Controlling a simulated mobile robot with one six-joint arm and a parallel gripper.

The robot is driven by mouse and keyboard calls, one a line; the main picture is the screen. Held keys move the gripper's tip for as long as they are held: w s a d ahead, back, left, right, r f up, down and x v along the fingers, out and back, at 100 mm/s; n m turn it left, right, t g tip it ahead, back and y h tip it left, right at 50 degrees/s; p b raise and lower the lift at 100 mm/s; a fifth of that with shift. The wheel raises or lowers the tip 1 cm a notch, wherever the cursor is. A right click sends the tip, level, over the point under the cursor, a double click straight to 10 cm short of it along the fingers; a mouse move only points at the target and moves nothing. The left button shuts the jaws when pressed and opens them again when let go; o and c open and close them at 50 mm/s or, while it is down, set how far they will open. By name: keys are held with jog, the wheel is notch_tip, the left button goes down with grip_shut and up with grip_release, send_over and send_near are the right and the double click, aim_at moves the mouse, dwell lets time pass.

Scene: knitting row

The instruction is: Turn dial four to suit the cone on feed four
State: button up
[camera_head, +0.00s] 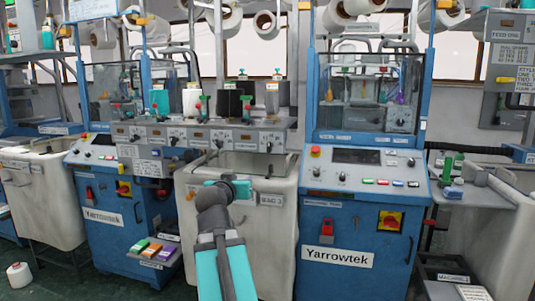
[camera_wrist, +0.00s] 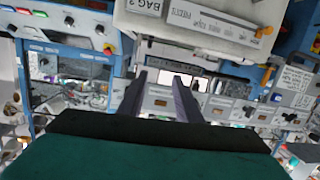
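A grey feed shelf (camera_head: 200,130) spans the gap between two blue machines in the head view, with a row of small dials along its front. The rightmost dial (camera_head: 268,147) is small, and its pointer setting cannot be read. Above the shelf stand a teal cone (camera_head: 159,102), a white cone (camera_head: 192,102), a black cone (camera_head: 229,103) and, at the right, a pale grey cone (camera_head: 272,98). Feed numbers are too small to read. My gripper is open and empty in the wrist view (camera_wrist: 163,92); its fingers are apart and touch nothing. My arm rises in front of the bin, below the shelf.
A sign (camera_head: 514,54) hangs at the upper right. A white spool (camera_head: 19,275) lies on the floor at the left.

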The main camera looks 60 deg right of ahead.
jog(key=s+d+r+m+h, duration=0.1)
jog(key=s+r+h, duration=0.1)
jog(key=s+r, duration=0.4)
notch_tip(320, 180, up, 2)
jog(key=shift+r+m+b, duration=0.1)
jog(key=shift+m+b, duration=0.2)
jog(key=shift+b, duration=0.15)
jog(key=shift+w+d+r+p, duration=0.1)
jog(key=shift+d+p, duration=0.15)
jog(key=shift+p, duration=0.15)
jog(key=p, duration=0.8)
send_near(269, 147)
jog(key=shift+w+d+r+g+p, duration=0.15)
jog(key=shift+w+d+g+p, duration=0.25)
jog(key=shift+d+p, duration=0.55)
jog(key=d+p, duration=0.1)
jog(key=p, duration=0.3)
jog(key=shift+w+d+p, duration=0.1)
jog(key=shift+w+p, duration=0.15)
jog(key=shift+p, duration=0.1)
jog(key=shift+p+x, duration=0.4)
jog(key=shift+x, duration=2.4)
